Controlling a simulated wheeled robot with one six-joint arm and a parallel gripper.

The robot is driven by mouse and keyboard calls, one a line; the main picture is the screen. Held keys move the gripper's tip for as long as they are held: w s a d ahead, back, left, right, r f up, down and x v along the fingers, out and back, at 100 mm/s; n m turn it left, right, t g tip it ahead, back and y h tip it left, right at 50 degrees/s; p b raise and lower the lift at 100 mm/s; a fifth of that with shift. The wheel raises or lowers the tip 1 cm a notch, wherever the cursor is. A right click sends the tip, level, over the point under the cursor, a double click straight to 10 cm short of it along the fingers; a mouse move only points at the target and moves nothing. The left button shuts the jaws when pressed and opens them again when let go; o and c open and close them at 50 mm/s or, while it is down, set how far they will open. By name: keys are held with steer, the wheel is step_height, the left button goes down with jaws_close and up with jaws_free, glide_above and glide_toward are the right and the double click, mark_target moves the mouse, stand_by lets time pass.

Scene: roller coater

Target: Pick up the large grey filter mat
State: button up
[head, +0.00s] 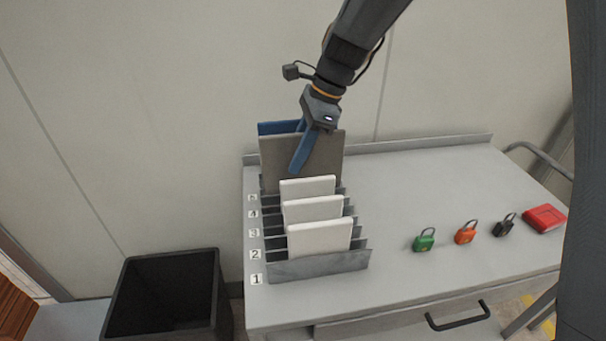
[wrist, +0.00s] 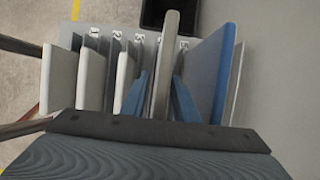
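The large grey filter mat (head: 328,158) stands upright in a rear slot of the numbered metal rack (head: 320,266). My gripper (head: 299,145) reaches down over its top edge, with one blue finger in front of the mat and the other largely hidden behind it. In the wrist view the mat's edge (wrist: 167,55) runs between the two blue fingers of my gripper (wrist: 160,78). The fingers are apart, with a narrow gap showing on the left side of the mat. Whether the right finger touches it I cannot tell.
A blue panel (head: 275,127) stands close behind the grey mat. Several white panels (head: 320,238) stand in the front slots. Padlocks (head: 424,240) and a red box (head: 545,218) lie to the right on the table (head: 400,190). A black bin (head: 168,290) stands at left.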

jaws_close()
